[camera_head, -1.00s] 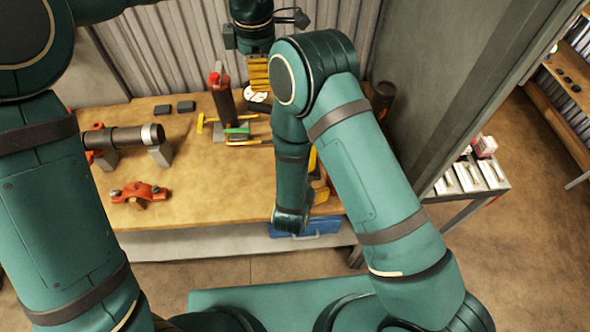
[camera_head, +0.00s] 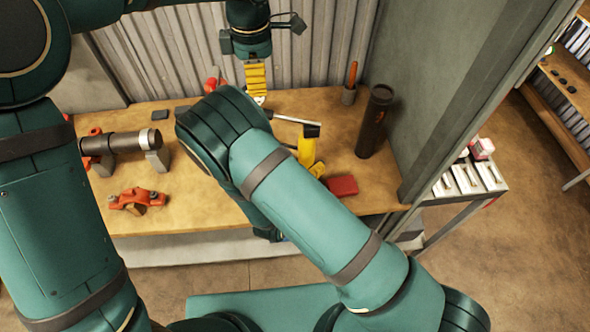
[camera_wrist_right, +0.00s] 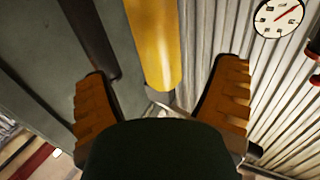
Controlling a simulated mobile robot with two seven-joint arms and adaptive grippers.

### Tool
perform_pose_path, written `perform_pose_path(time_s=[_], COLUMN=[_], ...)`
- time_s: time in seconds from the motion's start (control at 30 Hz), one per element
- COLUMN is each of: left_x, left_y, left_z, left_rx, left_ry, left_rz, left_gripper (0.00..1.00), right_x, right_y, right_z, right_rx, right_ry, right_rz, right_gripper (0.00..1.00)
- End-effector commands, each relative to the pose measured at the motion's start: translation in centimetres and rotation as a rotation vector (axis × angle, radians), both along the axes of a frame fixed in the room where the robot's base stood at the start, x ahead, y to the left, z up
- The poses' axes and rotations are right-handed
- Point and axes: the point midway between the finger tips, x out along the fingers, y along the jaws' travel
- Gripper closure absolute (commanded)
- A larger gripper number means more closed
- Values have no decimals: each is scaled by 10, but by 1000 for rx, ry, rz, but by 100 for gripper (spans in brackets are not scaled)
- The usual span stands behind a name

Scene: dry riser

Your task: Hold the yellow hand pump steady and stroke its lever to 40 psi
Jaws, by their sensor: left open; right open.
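The yellow hand pump (camera_head: 306,150) stands on the bench, right of my right arm in the head view. It has a dark top, and a pale rod (camera_head: 292,118) reaches left from it. My left gripper (camera_head: 257,98) hangs fingers down at the back of the bench, left of the pump and apart from it. My right gripper is hidden behind my right arm in the head view. In the right wrist view my right gripper (camera_wrist_right: 165,88) is open, with a yellow cylinder (camera_wrist_right: 155,45) beyond and between its fingers. Neither finger visibly touches it.
A dark pipe (camera_head: 125,140) on supports and a red clamp (camera_head: 138,198) lie at the left. A dial gauge (camera_wrist_right: 279,16) shows in the wrist view.

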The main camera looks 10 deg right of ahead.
Motion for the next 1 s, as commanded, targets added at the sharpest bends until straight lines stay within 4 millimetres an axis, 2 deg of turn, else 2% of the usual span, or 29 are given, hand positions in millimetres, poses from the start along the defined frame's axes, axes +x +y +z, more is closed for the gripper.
perform_pose_path(time_s=[0.2,0.4,0.83,0.97,1.0], left_x=[0,0,0,0,0], left_y=[0,0,0,0,0], left_z=[0,0,0,0,0], left_rx=[0,0,0,0,0], left_ry=[0,0,0,0,0], left_rz=[0,0,0,0,0], left_gripper=[54,54,54,54,54], right_x=[34,53,59,59,59], right_y=[-17,-27,-30,-30,-30], right_z=[0,0,0,0,0], right_rx=[2,2,2,2,2], right_ry=[0,0,1,1,1], right_rz=[-2,-1,1,0,1], right_gripper=[14,14,14,60,74])
